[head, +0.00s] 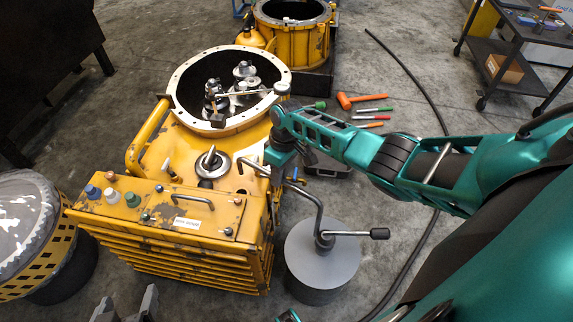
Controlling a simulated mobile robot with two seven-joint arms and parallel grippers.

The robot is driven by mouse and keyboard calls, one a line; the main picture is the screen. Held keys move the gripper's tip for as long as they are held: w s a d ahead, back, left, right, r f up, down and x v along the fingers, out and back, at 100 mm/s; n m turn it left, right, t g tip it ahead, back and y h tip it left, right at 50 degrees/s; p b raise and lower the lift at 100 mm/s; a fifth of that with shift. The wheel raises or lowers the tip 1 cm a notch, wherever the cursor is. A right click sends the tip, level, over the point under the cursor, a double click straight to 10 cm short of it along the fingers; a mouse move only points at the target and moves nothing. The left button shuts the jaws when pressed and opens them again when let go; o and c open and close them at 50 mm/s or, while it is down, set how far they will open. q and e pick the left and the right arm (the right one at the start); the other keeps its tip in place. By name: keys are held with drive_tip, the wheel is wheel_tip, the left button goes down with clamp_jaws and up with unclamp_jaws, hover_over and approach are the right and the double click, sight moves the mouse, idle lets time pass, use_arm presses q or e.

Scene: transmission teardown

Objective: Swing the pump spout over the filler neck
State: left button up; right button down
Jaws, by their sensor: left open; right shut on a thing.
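The pump is a grey drum (322,268) on the floor right of the yellow case (185,145), with a bent metal spout tube (262,167) rising from it and a black-knobbed handle (350,234). The spout's free end is over the right side of the case. My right gripper (285,165) is shut on the spout, partly hiding it. A grey round fitting (212,166) with a curved top sits left of the spout end; I cannot tell whether it is the filler neck. My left gripper (126,308) is open and empty at the bottom edge, only its fingertips showing.
The case's open ring (183,78) holds metal parts. A panel with coloured caps (112,196) is at its front. An orange mallet (356,99) and hand tools lie on the floor behind my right arm. A black hose (428,92) curves across the floor. A cart (508,55) stands back right.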

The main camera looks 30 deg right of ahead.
drive_tip(key=shift+s+a+n, duration=0.2)
drive_tip(key=shift+a+n, duration=0.1)
drive_tip(key=shift+a, duration=0.1)
use_arm(q)
drive_tip(key=shift+s+a+f, duration=0.15)
drive_tip(key=shift+s+a, duration=0.15)
drive_tip(key=shift+s, duration=0.05)
use_arm(e)
drive_tip(key=shift+s+a, duration=0.1)
drive_tip(key=shift+a, duration=0.15)
drive_tip(key=c, duration=1.1)
unclamp_jaws()
drive_tip(key=shift+d+r+p, duration=0.15)
drive_tip(key=shift+r+p, duration=0.25)
drive_tip(key=shift+r, duration=0.1)
use_arm(q)
drive_tip(key=p, duration=0.1)
drive_tip(key=a+r+p, duration=0.1)
drive_tip(key=p, duration=0.1)
drive_tip(key=shift+s+a+r+y, duration=0.3)
drive_tip(key=shift+s+y, duration=0.05)
drive_tip(key=shift+y, duration=0.05)
use_arm(e)
wheel_tip(320, 180, up, 12)
drive_tip(key=w+d, duration=0.1)
drive_tip(key=d, duration=0.1)
drive_tip(key=shift+w+f, duration=0.15)
